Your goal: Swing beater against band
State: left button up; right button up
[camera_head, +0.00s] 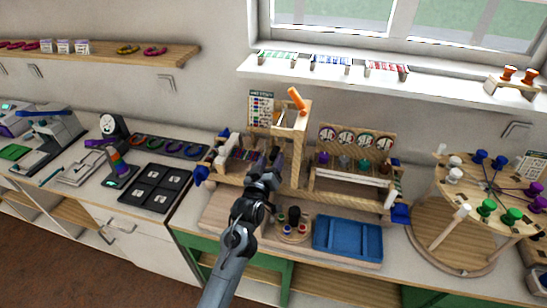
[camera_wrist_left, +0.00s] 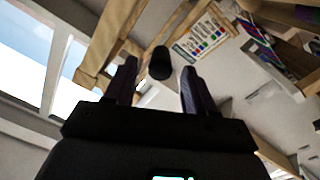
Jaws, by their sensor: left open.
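A wooden band loom (camera_head: 299,150) with an upright post stands on the bench at the middle in the head view. An orange handle (camera_head: 297,98) tilts at its top. Coloured threads (camera_head: 240,152), possibly the band, show at its left. My left gripper (camera_head: 270,160) is in front of the loom and covers part of it. In the left wrist view its two fingers (camera_wrist_left: 160,88) are apart. A dark round-ended cylinder (camera_wrist_left: 160,62) shows between and beyond the fingertips; I cannot tell whether it is the beater's grip or whether they touch it. My right gripper is not in view.
A pattern card (camera_head: 261,108) stands behind the loom. A rack with round dials (camera_head: 357,138) is to the right. A blue tray (camera_head: 347,240) and a small round holder (camera_head: 292,228) lie in front. A round pegged table (camera_head: 460,225) is at far right.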

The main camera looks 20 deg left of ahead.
aim_at(279, 148)
pick_arm(q)
jog(key=shift+w+a, duration=0.1)
jog(key=shift+w, duration=1.35)
jog(key=shift+c, duration=0.4)
grip_shut()
